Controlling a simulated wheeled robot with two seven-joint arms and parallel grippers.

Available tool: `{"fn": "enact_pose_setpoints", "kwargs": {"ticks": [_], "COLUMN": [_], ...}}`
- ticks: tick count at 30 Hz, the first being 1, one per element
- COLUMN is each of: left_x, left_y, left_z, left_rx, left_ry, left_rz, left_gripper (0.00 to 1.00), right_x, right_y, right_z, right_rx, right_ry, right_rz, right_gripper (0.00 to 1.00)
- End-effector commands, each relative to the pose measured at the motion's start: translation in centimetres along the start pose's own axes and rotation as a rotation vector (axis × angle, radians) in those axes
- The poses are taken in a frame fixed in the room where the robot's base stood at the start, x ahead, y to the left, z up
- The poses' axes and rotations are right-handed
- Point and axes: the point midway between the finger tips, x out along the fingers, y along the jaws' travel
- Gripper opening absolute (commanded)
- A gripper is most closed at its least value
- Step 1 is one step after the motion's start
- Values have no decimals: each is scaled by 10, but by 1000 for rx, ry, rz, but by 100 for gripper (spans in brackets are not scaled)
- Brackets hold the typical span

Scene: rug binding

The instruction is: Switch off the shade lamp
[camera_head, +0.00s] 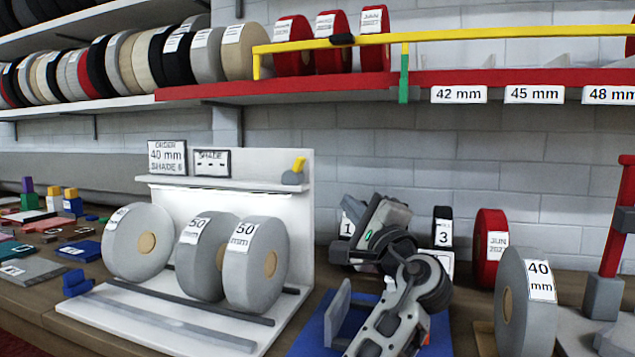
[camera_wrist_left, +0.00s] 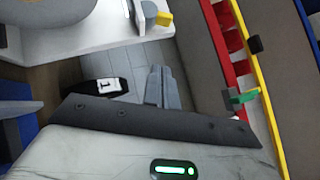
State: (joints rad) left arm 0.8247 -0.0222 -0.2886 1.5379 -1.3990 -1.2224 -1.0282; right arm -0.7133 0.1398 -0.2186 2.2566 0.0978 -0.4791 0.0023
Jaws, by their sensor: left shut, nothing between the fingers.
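The white shade stand (camera_head: 302,225) is left of centre in the head view, with a bright strip (camera_head: 225,188) under its shelf. A yellow lever (camera_head: 299,164) on a grey base (camera_head: 292,178) sits at the shelf's right end. The lever also shows at the top of the left wrist view (camera_wrist_left: 164,18). My left gripper (camera_wrist_left: 160,86) is shut and empty, its fingers apart from the lever. In the head view it is to the right of the stand and lower than the lever, its fingertips hard to make out. My right gripper is not in view.
Grey rolls (camera_head: 257,262) stand on the white base. A card marked 1 (camera_wrist_left: 107,86) is beside my left fingers. A red roll (camera_head: 489,250) and a grey 40 mm roll (camera_head: 523,300) stand to the right. A yellow rail (camera_head: 480,36) runs above.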

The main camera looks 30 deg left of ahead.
Motion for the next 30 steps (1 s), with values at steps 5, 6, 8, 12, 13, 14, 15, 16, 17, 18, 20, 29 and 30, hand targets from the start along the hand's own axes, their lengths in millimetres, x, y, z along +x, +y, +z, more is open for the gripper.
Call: {"fn": "enact_pose_setpoints", "kwargs": {"ticks": [5, 6, 8, 12, 13, 14, 15, 16, 17, 18, 20, 29, 30], "left_x": [1, 2, 7, 27, 33, 39, 48, 55, 62, 71, 83, 122, 124], "left_y": [0, 0, 0, -1, -1, -1, -1, -1, -1, -1, -1, 0, 0], "left_z": [0, 0, 0, 1, 1, 1, 1, 2, 1, 1, 1, 21, 24], "left_rx": [-1, -1, -1, 0, 1, 0, 1, 1, 1, 0, 1, -2, -2], "left_ry": [1, 1, 0, -2, -2, -2, -3, -3, -1, -3, -2, 0, 1], "left_rz": [1, 1, 1, 2, 2, 1, 2, 2, 2, 3, 2, 3, 3], "left_gripper": [0, 0, 0, 0, 0, 0, 0, 0, 0, 0, 0, 0, 0], "right_x": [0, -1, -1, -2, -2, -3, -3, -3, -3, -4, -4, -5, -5], "right_y": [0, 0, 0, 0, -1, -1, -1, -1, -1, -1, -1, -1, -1], "right_z": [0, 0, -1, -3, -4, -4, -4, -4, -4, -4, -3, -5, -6], "right_rx": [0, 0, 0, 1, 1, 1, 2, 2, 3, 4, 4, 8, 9], "right_ry": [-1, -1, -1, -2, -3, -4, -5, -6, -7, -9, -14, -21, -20], "right_rz": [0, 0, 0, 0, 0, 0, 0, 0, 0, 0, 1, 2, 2], "right_gripper": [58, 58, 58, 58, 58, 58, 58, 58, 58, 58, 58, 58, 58]}}
